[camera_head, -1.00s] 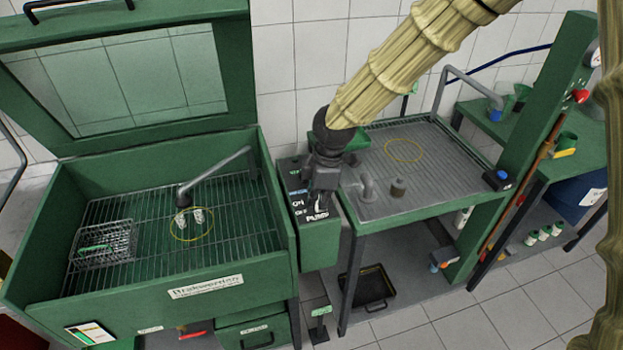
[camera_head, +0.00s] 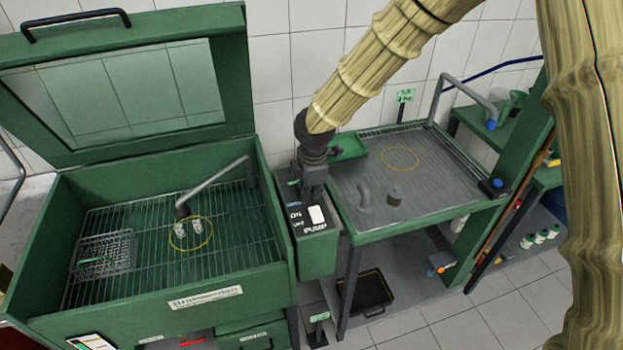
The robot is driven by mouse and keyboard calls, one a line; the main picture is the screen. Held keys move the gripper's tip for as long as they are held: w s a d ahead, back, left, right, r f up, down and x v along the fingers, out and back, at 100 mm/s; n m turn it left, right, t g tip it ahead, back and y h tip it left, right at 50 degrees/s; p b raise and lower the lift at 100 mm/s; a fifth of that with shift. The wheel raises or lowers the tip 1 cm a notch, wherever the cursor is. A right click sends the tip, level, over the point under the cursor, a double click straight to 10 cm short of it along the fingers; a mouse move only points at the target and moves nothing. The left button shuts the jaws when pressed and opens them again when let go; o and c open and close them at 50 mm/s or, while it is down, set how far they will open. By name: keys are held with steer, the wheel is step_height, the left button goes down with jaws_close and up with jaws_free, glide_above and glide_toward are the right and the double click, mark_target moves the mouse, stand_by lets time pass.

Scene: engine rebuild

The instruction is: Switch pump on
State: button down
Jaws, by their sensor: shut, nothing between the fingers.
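The pump control box (camera_head: 317,250) is green with a dark top panel, fixed to the right side of the green parts washer (camera_head: 190,300). Its panel carries the labels "ON" and "PUMP" and a pale rectangular switch (camera_head: 317,214). I cannot tell which way the switch is set. My gripper (camera_head: 309,196) is dark and shut, pointing down at the back part of the panel, just behind the switch. The gripper hides the rear of the panel. I cannot tell whether its tips touch the box.
The washer's lid (camera_head: 130,80) stands open. Inside are a grid, a wire basket (camera_head: 105,252), a grey spout (camera_head: 215,188) and two small metal parts (camera_head: 190,235) in a yellow ring. A draining table (camera_head: 430,170) stands right of the box, with a green tray (camera_head: 347,147) on it.

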mark_target(310, 211)
steer(key=shift+w+a+f+p, duration=0.1)
steer(key=shift+f+p, duration=0.2)
steer(key=shift+f, duration=0.6)
steer(key=shift+w+d+f+p, duration=0.15)
steer(key=shift+f+p, duration=0.15)
steer(key=shift+f, duration=0.55)
steer(key=shift+w+a+f+p, duration=0.15)
steer(key=shift+f+p, duration=0.15)
steer(key=shift+f, duration=0.6)
